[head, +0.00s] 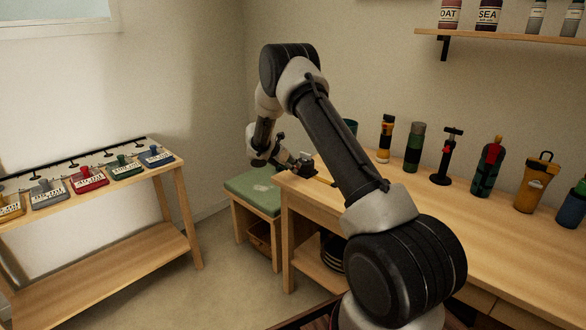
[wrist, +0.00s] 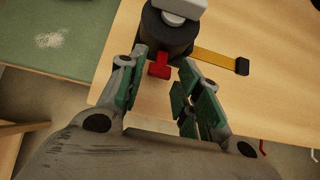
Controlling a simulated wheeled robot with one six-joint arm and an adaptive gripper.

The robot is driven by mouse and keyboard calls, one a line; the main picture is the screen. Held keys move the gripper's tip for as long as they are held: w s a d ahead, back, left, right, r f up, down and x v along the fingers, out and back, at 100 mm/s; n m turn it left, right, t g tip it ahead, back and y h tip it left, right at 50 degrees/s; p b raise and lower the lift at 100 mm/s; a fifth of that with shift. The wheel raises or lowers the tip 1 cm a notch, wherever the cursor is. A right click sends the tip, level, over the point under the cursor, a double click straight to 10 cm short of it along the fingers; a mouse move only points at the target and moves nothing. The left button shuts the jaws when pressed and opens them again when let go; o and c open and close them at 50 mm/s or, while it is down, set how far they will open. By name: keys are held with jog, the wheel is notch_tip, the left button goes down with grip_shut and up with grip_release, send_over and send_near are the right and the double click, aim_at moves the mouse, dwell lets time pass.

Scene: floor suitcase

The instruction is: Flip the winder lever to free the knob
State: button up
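The winder (wrist: 165,35) is a dark round body with a pale grey-white knob (wrist: 180,8) on top, near the table's edge in the wrist view. A small red lever (wrist: 159,69) sticks out from its near side. A yellow strap (wrist: 215,58) with a black end runs to the right. My gripper (wrist: 165,60) is open, its green-padded fingers on either side of the red lever, with gaps visible. I cannot tell whether either finger touches the winder body. In the head view my gripper (head: 288,160) is at the table's left corner, and the lever cannot be made out.
A shelf with several coloured boxes (head: 88,180) is at the left. Open floor lies between.

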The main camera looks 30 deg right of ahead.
jog(key=v, duration=0.9)
jog(key=shift+a+r, duration=0.25)
jog(key=shift+s, duration=0.1)
jog(key=s+f+m+g+y, duration=0.1)
jog(key=s+m+g, duration=0.3)
jog(key=s+m, duration=0.7)
jog(key=s+a+r+m+t+y, duration=0.1)
jog(key=s+a+r+m+y, duration=0.1)
jog(key=s+r, duration=0.5)
jog(key=s+a+r+m+t+y, duration=0.1)
jog(key=s+r+m, duration=0.4)
jog(key=s, duration=1.3)
jog(key=s+a+r+m+t+y, duration=0.2)
jog(key=s+r+m+t+y, duration=0.1)
jog(key=s+r, duration=0.7)
jog(key=shift+s+a+m+y, duration=0.35)
jog(key=shift+s+m+y, duration=0.2)
jog(key=shift+s, duration=1.3)
